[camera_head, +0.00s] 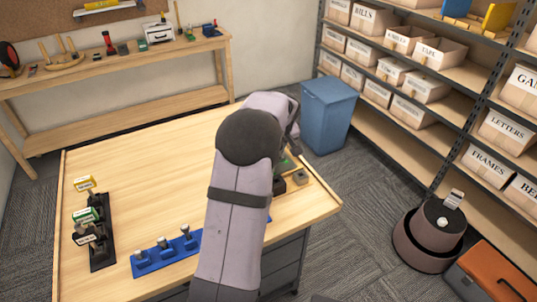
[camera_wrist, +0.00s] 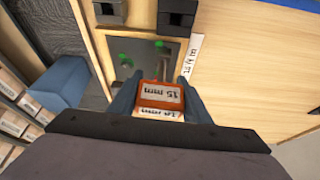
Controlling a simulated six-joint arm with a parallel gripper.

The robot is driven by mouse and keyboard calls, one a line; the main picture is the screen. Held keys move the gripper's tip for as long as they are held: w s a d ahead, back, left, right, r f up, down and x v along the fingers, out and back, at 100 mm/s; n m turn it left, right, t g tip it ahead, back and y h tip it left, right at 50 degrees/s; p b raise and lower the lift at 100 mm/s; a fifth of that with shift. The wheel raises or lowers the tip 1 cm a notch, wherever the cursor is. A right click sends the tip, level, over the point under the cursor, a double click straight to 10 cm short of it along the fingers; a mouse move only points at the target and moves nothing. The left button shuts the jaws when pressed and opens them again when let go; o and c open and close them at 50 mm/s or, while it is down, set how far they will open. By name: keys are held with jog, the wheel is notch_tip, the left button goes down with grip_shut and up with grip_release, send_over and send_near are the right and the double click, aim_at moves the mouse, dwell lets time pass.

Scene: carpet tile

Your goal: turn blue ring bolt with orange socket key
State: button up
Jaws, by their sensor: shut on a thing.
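My gripper (camera_wrist: 160,84) is shut on the orange socket key (camera_wrist: 162,92), whose orange block carries a "15 mm" label, in the wrist view. A second white label shows just below that block. The key's lower end is hidden. In the head view my own arm hides the gripper and the key. A blue strip (camera_head: 151,268) with several upright grey bolts lies near the table's front. A grey plate (camera_wrist: 146,55) with green-marked bolts lies beyond the key in the wrist view. I cannot make out a blue ring on any bolt.
A black rack (camera_head: 103,257) with yellow (camera_head: 84,183) and green (camera_head: 85,214) labelled keys stands at the table's left. Dark blocks (camera_wrist: 177,18) stand near the grey plate. A blue bin (camera_head: 327,113) stands beyond the table's right edge. The table's middle left is clear.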

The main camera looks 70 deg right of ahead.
jog(key=shift+m, duration=0.5)
jog(key=shift+r, duration=0.25)
notch_tip(320, 180, up, 4)
jog(key=p, duration=0.3)
jog(key=shift+r, duration=0.1)
jog(key=shift+w, duration=0.1)
dwell(0.5)
